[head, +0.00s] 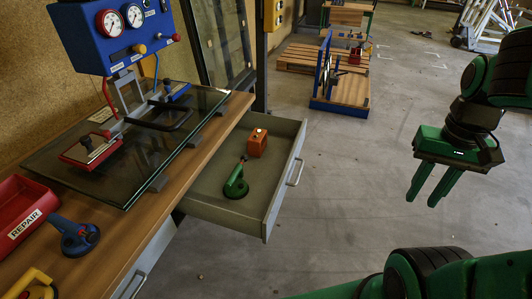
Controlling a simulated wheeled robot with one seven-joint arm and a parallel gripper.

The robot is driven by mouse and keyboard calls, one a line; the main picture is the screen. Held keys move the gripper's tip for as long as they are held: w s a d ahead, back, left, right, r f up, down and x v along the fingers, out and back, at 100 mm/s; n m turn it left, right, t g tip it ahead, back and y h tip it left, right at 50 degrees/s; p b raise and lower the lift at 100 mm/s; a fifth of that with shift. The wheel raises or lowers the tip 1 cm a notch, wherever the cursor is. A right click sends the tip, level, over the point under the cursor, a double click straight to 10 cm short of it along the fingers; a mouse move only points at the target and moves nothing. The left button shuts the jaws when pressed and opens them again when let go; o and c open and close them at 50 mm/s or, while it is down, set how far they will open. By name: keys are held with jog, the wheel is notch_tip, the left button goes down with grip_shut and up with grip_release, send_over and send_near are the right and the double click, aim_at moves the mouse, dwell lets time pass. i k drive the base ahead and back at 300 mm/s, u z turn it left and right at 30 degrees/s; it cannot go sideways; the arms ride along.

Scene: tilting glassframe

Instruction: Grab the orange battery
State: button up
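The orange battery (257,142) is a small box with a pale spot on its top. It lies in the open drawer (209,200), toward the back right of it. A green suction-cup tool (237,183) lies in the same drawer, just in front of the battery and close to it. My gripper (429,196) hangs over open floor on the right, well apart from the drawer. Its two green fingers point down and are spread with a gap between them, with nothing held.
The wooden workbench (225,126) carries glass panes (55,168), a blue gauge unit (115,45), a red REPAIR bin (22,215) and a blue suction cup (74,236). The drawer front with its handle (295,173) juts into the aisle. The floor between drawer and gripper is clear.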

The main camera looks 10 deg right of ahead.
aim_at(257, 142)
jog(key=z, duration=2.25)
jog(key=k, duration=0.55)
jog(key=u, duration=1.45)
jog(key=i, duration=0.95)
jog(key=u, duration=0.05)
